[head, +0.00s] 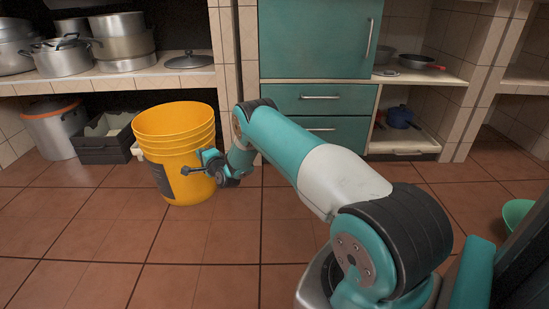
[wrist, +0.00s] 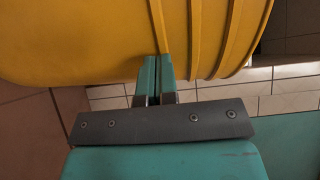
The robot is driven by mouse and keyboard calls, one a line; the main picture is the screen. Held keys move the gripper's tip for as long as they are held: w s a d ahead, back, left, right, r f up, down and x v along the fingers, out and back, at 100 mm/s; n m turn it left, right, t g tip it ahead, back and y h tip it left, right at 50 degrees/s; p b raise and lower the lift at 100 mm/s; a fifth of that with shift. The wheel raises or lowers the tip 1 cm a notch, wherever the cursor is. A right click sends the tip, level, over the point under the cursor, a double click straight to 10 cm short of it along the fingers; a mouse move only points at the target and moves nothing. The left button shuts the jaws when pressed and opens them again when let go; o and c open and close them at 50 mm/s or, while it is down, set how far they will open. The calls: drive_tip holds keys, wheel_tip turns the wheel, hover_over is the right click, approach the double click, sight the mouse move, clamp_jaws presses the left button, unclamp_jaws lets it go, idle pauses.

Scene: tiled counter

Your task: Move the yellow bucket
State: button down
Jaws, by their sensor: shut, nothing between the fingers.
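The yellow bucket (head: 174,137) stands upright on the tiled floor at the left of the head view, with a dark label on its lower left side. My gripper (head: 188,170) is in front of the bucket's near side, at about mid height. In the wrist view the bucket's ribbed yellow wall (wrist: 90,40) fills the upper part. My gripper's teal fingers (wrist: 158,65) are together, with their tips at the bucket's wall and nothing between them. I cannot tell whether the tips touch the wall. The bucket's inside bottom is hidden.
A dark crate (head: 103,138) and a large pot with an orange rim (head: 54,128) stand behind the bucket at left. Teal drawers (head: 320,98) are behind my arm. A green bowl (head: 516,213) is at far right. The floor in front is clear.

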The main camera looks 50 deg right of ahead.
drive_tip(key=shift+w+a+y, duration=0.1)
drive_tip(key=shift+a+y, duration=0.2)
drive_tip(key=shift+a, duration=0.5)
drive_tip(key=shift+d, duration=0.1)
